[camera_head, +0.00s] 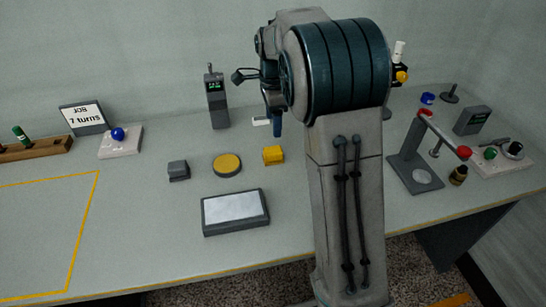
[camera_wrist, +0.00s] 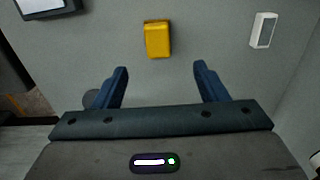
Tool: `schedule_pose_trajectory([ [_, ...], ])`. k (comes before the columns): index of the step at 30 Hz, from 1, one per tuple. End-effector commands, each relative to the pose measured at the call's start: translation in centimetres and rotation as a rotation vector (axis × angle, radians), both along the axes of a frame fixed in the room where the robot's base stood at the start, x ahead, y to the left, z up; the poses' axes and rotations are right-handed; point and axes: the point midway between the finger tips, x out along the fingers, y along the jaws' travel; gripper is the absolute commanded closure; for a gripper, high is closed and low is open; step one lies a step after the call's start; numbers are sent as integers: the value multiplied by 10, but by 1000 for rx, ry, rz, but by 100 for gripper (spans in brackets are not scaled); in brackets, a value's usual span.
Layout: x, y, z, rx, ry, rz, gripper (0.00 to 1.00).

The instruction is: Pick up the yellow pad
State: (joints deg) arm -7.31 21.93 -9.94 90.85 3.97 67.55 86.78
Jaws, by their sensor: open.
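A small yellow block-like pad (camera_head: 273,155) lies on the grey table near the middle in the head view. In the wrist view the yellow pad (camera_wrist: 158,39) is at top centre, ahead of the gap between the fingers and apart from them. My gripper (camera_wrist: 161,82) is open and empty, with one blue finger on each side. In the head view my gripper (camera_head: 276,122) is partly hidden by my arm and shows above and behind the pad.
A round yellow-topped disc (camera_head: 227,165) and a dark grey block (camera_head: 179,170) lie left of the pad. A dark-framed tray (camera_head: 235,212) lies in front. A small white piece (camera_wrist: 263,30) is right of the pad in the wrist view. A dark upright device (camera_head: 216,99) stands behind.

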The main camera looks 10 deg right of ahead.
Motion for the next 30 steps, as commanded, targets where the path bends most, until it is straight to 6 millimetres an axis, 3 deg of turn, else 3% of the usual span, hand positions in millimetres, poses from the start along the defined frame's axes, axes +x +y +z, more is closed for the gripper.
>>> schedule_pose_trajectory([
  [3,-2,0,-26,1,6,1,34],
  [9,-1,0,-60,1,3,2,34],
  [17,-2,1,-79,1,2,3,34],
  [24,-4,2,-115,0,3,3,34],
  [30,-4,2,-122,0,0,3,34],
])
